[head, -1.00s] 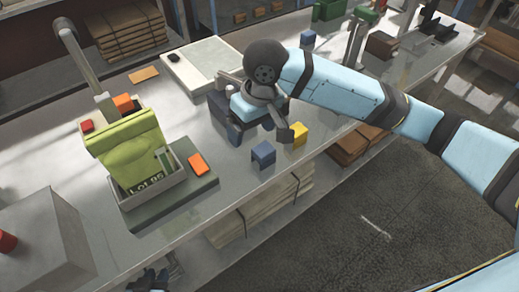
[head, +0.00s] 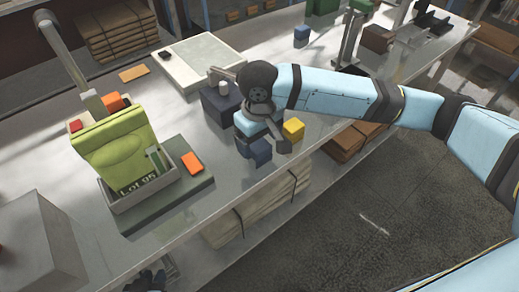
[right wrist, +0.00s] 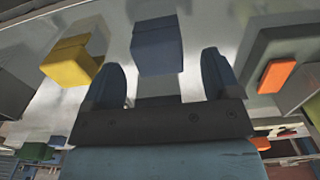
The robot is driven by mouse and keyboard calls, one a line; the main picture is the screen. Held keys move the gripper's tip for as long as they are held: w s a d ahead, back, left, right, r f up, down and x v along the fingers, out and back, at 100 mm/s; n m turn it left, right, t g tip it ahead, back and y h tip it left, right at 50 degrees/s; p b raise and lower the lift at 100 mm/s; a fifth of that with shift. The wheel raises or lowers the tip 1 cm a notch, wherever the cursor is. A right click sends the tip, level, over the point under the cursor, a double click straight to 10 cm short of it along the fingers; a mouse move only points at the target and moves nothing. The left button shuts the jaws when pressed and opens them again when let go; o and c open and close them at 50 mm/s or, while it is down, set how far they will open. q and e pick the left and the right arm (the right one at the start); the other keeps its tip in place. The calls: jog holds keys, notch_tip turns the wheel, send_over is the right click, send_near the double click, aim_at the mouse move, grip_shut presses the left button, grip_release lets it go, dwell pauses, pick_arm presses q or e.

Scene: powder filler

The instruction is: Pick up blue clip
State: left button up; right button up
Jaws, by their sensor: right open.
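The blue clip (head: 260,152) is a small dark blue block standing near the front edge of the bench, partly covered by my right gripper (head: 262,138) in the head view. In the right wrist view the blue clip (right wrist: 157,47) shows ahead of the gap between the open fingers of my right gripper (right wrist: 162,66); I cannot tell whether they touch it. My left gripper (head: 147,281) shows only as a dark piece at the bottom edge of the head view, and its jaws cannot be made out.
A yellow block (head: 293,129) stands close beside the blue clip, also in the wrist view (right wrist: 72,62). A dark box (head: 220,103) is behind my right gripper. A green bag (head: 115,150) marked Lot 95 sits in a grey tray at left, with an orange block (head: 192,162) nearby.

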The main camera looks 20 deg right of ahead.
aim_at(260, 146)
notch_tip(260, 146, down, 4)
jog(key=shift+d+f, duration=0.1)
jog(key=shift+f, duration=0.1)
jog(key=c, duration=1)
jog(key=shift+r, duration=0.15)
notch_tip(260, 146, up, 20)
jog(key=p, duration=0.2)
